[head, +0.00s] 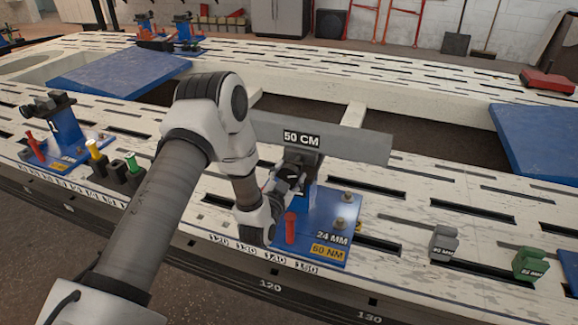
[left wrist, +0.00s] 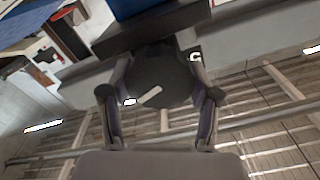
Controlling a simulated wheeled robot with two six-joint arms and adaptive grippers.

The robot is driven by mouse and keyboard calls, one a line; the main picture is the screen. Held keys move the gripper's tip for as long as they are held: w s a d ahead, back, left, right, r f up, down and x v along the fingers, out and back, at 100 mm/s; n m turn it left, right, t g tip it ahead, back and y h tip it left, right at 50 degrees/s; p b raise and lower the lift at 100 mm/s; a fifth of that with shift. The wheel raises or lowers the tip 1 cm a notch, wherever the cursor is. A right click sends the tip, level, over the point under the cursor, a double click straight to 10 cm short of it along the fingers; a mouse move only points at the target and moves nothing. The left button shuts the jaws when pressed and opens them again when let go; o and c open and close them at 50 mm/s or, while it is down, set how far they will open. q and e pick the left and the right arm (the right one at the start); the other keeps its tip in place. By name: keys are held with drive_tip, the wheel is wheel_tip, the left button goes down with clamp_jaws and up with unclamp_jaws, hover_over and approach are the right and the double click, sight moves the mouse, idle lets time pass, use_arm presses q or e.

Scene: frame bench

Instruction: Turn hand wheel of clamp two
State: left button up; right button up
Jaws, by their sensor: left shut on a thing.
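A clamp with a blue base (head: 328,211) stands on the slotted bench in the middle of the head view, carrying labels 24 MM and 60 NM. Its dark jaw block (head: 303,158) meets a grey bar marked 50 CM (head: 355,143). My left gripper (head: 283,184) is at the near side of this clamp, partly hidden by its own wrist. In the left wrist view the fingers close around a dark round hand wheel (left wrist: 160,80) with a pale mark on its face. A number for this clamp cannot be read. My right gripper is not in view.
A second blue clamp (head: 66,128) stands at left. Yellow, dark and green-topped pieces (head: 118,172) stand between the two. A red handle (head: 290,228) rises from the near clamp's base. Grey (head: 444,243) and green (head: 530,264) blocks lie right. Blue plates (head: 120,72) rest on the frame.

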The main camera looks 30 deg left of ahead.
use_arm(q)
drive_tip(key=m+p, duration=0.4)
drive_tip(key=shift+r+m, duration=0.2)
drive_tip(key=shift+m, duration=0.1)
drive_tip(key=m+p, duration=0.4)
drive_tip(key=m, duration=0.1)
drive_tip(key=shift+m, duration=0.3)
drive_tip(key=m+p, duration=0.4)
drive_tip(key=shift+d+f, duration=0.1)
drive_tip(key=shift+f, duration=0.05)
drive_tip(key=m+p, duration=0.2)
drive_tip(key=m, duration=0.3)
drive_tip(key=shift+f, duration=0.2)
drive_tip(key=o, duration=1.2)
drive_tip(key=shift+f, duration=0.1)
